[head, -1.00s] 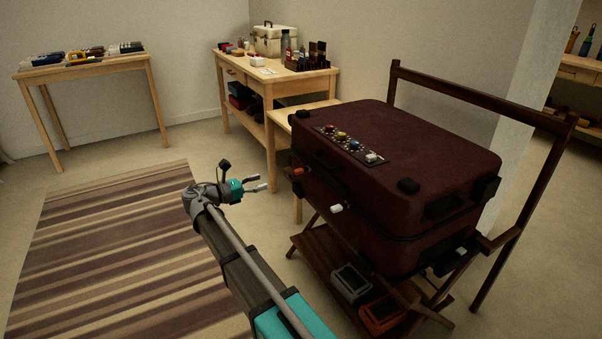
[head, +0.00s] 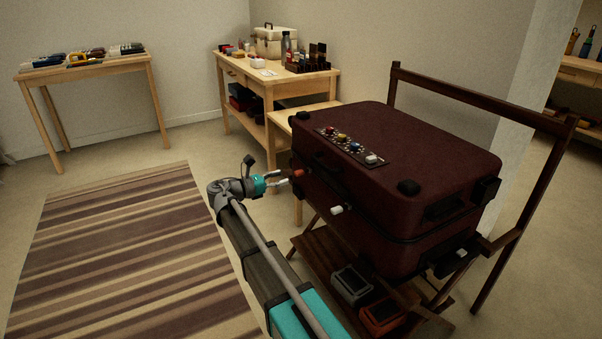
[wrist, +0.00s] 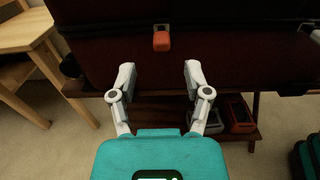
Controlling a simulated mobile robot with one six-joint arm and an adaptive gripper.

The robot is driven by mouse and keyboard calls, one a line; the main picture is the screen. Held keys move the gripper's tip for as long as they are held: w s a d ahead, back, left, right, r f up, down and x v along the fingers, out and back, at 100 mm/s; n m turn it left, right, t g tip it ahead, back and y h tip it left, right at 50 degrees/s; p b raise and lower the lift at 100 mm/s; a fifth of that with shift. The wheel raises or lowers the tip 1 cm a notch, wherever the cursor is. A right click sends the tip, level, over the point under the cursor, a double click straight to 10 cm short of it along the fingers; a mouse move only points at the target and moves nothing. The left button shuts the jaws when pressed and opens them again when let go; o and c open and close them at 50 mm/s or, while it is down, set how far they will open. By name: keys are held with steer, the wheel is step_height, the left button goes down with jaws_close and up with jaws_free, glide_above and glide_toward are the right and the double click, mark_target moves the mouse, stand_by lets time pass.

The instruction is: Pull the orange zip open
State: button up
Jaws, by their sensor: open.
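The dark red suitcase (head: 420,150) lies on a wooden rack. The orange zip pull (head: 297,173) sits on its near side, toward the left end; it also shows in the wrist view (wrist: 161,41). A white pull (head: 336,210) is on the same side, farther right. My gripper (head: 284,180) is close to the orange pull in the head view. In the wrist view my gripper (wrist: 157,72) is open and empty, its two fingers spread. The orange pull lies just beyond the fingertips, between their lines. No contact shows.
The wooden rack's lower shelf holds a grey box (head: 351,284) and an orange box (head: 383,314). A small wooden table (head: 290,118) stands close behind the suitcase's left end. The striped rug (head: 120,250) at left is clear.

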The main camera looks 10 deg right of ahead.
mark_target(299, 170)
steer(key=shift+x, duration=3.55)
jaws_close()
